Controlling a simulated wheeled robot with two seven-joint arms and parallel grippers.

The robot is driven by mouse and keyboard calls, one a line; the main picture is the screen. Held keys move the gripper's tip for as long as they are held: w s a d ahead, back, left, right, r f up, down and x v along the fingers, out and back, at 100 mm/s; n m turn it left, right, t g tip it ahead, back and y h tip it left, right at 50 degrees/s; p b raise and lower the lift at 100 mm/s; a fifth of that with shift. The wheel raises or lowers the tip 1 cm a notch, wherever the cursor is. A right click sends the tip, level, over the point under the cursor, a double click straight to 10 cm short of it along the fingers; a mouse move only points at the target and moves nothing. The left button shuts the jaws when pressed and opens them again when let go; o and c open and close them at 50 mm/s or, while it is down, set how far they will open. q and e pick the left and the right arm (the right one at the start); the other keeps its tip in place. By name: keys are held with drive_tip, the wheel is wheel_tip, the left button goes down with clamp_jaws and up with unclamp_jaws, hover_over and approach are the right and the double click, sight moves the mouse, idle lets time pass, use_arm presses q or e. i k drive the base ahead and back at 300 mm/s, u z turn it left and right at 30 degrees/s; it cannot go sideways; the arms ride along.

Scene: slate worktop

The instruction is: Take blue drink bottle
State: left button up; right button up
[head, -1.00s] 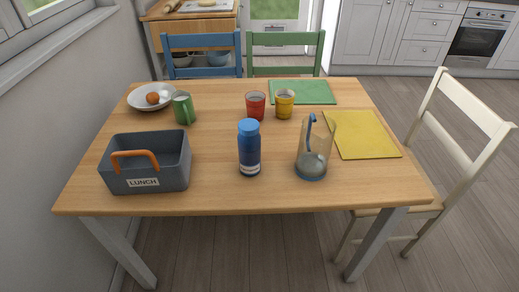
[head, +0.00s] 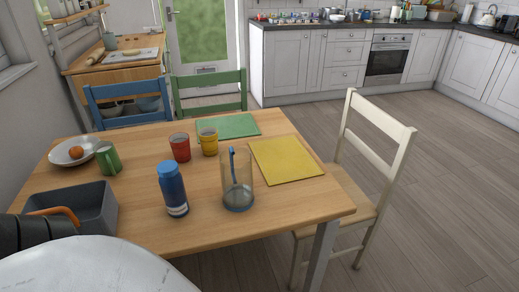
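The blue drink bottle (head: 173,190) stands upright on the wooden table (head: 140,231), near its front edge. It has a lighter blue cap and a pale band near the base. It stands between the grey lunch box (head: 97,208) on its left and a clear jug (head: 237,182) on its right. Nothing holds the bottle. Neither of my grippers shows. Dark and white parts of my own body fill the lower left corner and hide part of the lunch box.
A red cup (head: 180,148), a yellow cup (head: 209,142) and a green mug (head: 108,160) stand behind the bottle. A white plate (head: 58,154) holds an orange fruit. A cream chair (head: 352,185) stands at the table's right. Open floor (head: 430,200) lies beyond it.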

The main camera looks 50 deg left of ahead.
sight(173, 189)
drive_tip(key=z, duration=1.05)
drive_tip(key=i, duration=1)
drive_tip(key=u, duration=4.1)
